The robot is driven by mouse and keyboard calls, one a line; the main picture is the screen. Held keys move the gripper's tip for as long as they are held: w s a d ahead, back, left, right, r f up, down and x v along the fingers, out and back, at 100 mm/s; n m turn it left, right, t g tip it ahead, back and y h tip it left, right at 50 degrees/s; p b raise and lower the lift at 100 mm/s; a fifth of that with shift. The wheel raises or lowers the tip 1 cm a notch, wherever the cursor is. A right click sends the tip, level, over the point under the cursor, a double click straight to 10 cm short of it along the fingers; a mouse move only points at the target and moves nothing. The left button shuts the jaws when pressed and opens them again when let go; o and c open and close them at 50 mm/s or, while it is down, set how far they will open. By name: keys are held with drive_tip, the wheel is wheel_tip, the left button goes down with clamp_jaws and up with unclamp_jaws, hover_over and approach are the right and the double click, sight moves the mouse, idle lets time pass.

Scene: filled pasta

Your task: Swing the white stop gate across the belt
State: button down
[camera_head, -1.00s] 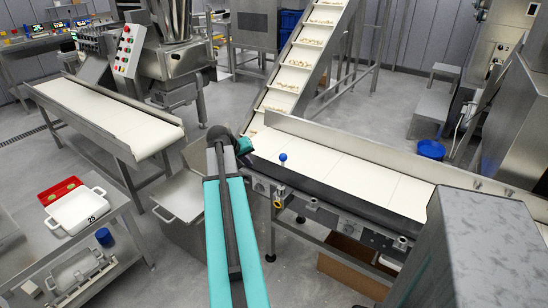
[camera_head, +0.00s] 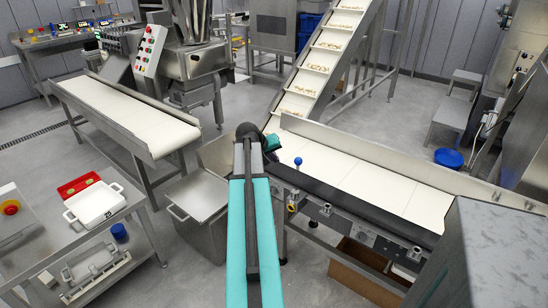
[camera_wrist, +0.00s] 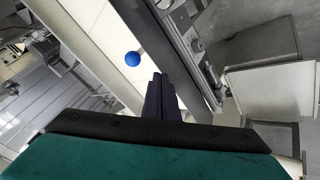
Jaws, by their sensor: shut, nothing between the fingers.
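The belt (camera_head: 350,180) runs from the middle to the right in the head view, with a pale surface and a steel far wall. A blue ball knob (camera_head: 298,161) stands at its near edge, and it also shows in the wrist view (camera_wrist: 132,59). I cannot make out a white gate arm apart from the pale belt. My gripper (camera_wrist: 160,80) is shut and empty in the wrist view, its dark fingers just below and right of the knob in the picture, apart from it.
An inclined conveyor (camera_head: 325,60) with pasta pieces rises behind the belt. Another pale belt (camera_head: 125,115) stands at left. A steel bin (camera_head: 197,197) is on the floor, left of my arm. A side table (camera_head: 135,195) holds a white dish (camera_head: 95,205). A grey steel block stands at right front (camera_head: 490,255).

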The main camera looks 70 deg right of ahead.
drive_tip(key=s+d+f+p, duration=0.2)
drive_tip(key=s+d+f, duration=0.1)
drive_tip(key=d+f, duration=0.2)
drive_tip(key=shift+s+d, duration=0.4)
drive_tip(key=shift+d, duration=0.8)
drive_tip(key=shift+w, duration=0.15)
drive_tip(key=shift+d, duration=0.1)
